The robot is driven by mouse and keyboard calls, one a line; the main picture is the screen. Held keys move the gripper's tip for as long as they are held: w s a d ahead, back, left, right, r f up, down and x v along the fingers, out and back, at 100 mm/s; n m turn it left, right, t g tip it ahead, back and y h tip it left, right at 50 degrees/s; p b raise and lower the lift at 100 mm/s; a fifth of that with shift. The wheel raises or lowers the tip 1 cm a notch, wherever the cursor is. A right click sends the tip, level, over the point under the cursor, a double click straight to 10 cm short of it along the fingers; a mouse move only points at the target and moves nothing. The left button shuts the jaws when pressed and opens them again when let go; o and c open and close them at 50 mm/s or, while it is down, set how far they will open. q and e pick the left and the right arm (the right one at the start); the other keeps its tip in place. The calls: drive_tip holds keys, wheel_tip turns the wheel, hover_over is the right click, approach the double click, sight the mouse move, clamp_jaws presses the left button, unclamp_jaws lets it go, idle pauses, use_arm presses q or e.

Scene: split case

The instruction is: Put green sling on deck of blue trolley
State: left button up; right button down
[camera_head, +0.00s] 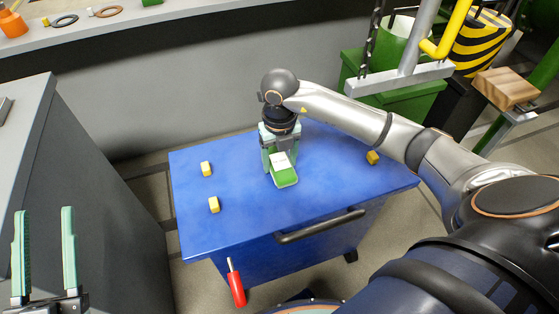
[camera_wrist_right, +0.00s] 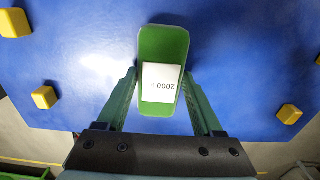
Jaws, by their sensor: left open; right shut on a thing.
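The green sling (camera_head: 285,178) is a small flat green piece with a white printed label; it also shows in the right wrist view (camera_wrist_right: 163,45). My right gripper (camera_head: 279,163) points down over the middle of the blue trolley deck (camera_head: 235,225) and is shut on the sling. The sling is at or just above the deck; I cannot tell if it touches. In the right wrist view the fingers of my right gripper (camera_wrist_right: 160,80) lie along both sides of the sling. My left gripper (camera_head: 44,215) is open and empty at the lower left, away from the trolley.
Several yellow blocks (camera_head: 214,204) stand near the deck's corners. A black handle (camera_head: 320,226) and a red grip (camera_head: 236,289) are on the trolley's front side. A hanging grey bar (camera_head: 400,78) with a chain is at upper right. A grey cabinet (camera_head: 95,190) stands left.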

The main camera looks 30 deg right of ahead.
sight(279, 161)
use_arm(q)
drive_tip(key=shift+r, duration=0.15)
use_arm(e)
drive_tip(key=shift+f, duration=0.15)
drive_tip(key=shift+c, duration=0.2)
unclamp_jaws()
use_arm(q)
drive_tip(key=shift+s+r+h, duration=0.2)
drive_tip(key=shift+r+h, duration=0.05)
drive_tip(key=shift+h, duration=0.05)
use_arm(e)
wheel_tip(279, 161, up, 7)
drive_tip(key=shift+f+p, duration=0.2)
drive_tip(key=shift+p, duration=0.7)
use_arm(q)
wheel_tip(279, 161, down, 18)
drive_tip(key=w+a+n+g+y+p, duration=0.1)
drive_tip(key=n+g+y, duration=0.3)
drive_tip(key=g+y, duration=0.1)
drive_tip(key=shift+w+r+g, duration=0.25)
drive_tip(key=shift+g, duration=0.45)
use_arm(e)
wheel_tip(279, 161, up, 6)
drive_tip(key=shift+f, duration=0.15)
